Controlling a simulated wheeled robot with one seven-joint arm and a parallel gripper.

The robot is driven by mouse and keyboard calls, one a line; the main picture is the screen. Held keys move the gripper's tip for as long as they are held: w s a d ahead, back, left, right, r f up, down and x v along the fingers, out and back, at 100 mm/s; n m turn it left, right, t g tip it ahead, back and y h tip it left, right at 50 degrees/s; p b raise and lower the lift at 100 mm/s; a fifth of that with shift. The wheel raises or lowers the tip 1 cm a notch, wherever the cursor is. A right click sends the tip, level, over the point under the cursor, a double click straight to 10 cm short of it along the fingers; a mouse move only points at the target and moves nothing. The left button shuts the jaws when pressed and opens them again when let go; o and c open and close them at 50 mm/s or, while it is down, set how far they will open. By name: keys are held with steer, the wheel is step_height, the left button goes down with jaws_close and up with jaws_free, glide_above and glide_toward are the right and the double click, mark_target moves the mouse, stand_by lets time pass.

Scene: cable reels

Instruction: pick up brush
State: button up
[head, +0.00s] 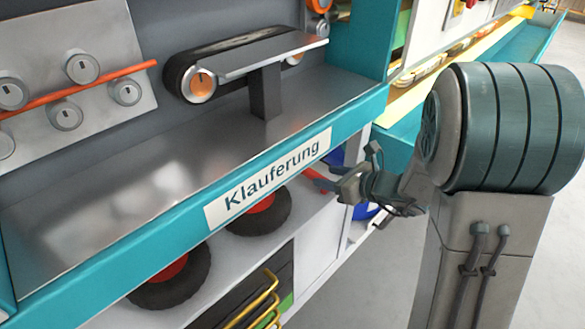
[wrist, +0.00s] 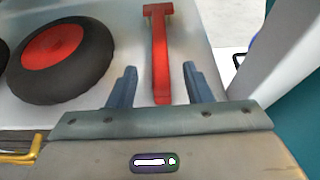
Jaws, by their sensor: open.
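A red T-shaped tool (wrist: 159,45), the only likely brush in view, lies on the light grey lower shelf in the wrist view. My gripper (wrist: 160,78) is open, with a blue finger on each side of the handle's near end. Neither finger visibly touches it, and the height gap is unclear. In the head view my gripper (head: 326,184) reaches to the lower shelf opening, below the teal ledge, with a bit of red showing beside its fingers.
Black wheels with red hubs (wrist: 52,50) lie left of the tool; they also show on the lower shelf (head: 262,212). Yellow bars (head: 262,298) stand at the front. A pale upright panel (wrist: 285,50) bounds the right.

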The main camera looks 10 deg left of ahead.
mark_target(321, 177)
steer(key=b+x, duration=0.1)
steer(key=x, duration=0.2)
steer(key=f+b+x, duration=0.1)
steer(key=x, duration=0.1)
steer(key=shift+a+f, duration=0.1)
steer(key=shift+f, duration=0.05)
steer(key=shift+w+a, duration=0.15)
steer(key=shift+w, duration=0.05)
jaws_close()
